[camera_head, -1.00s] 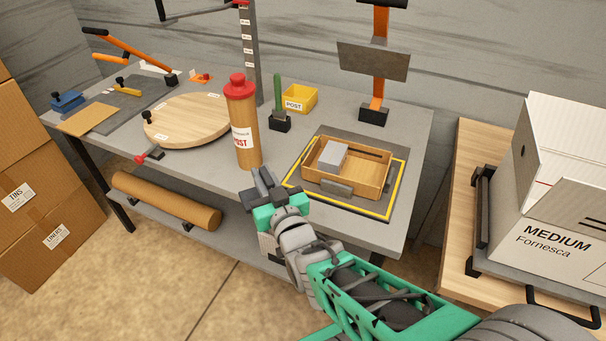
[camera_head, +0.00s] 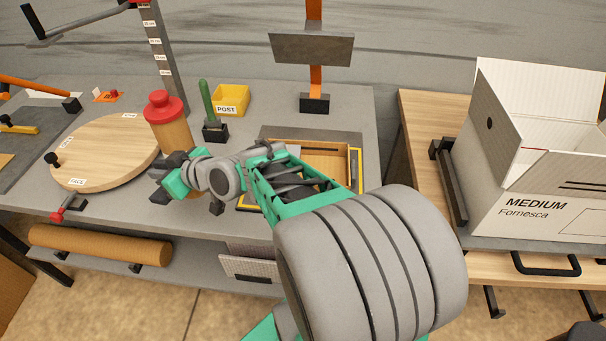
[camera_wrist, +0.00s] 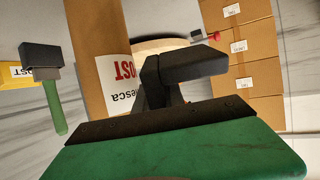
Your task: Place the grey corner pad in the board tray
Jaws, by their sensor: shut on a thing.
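My gripper (camera_head: 166,172) is in front of the lower part of the brown post tube, near the front of the bench. It is shut on a small dark grey piece, the grey corner pad (camera_wrist: 187,64), which shows at the fingertips in the wrist view; pad and dark fingers are hard to tell apart.
The red-capped tube (camera_head: 173,130) stands upright close behind the gripper, also in the wrist view (camera_wrist: 104,40). A round wooden board (camera_head: 105,150) is at left. A green-handled tool (camera_head: 208,105) and yellow bin (camera_head: 231,98) stand behind. A white carton (camera_head: 520,190) is at right.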

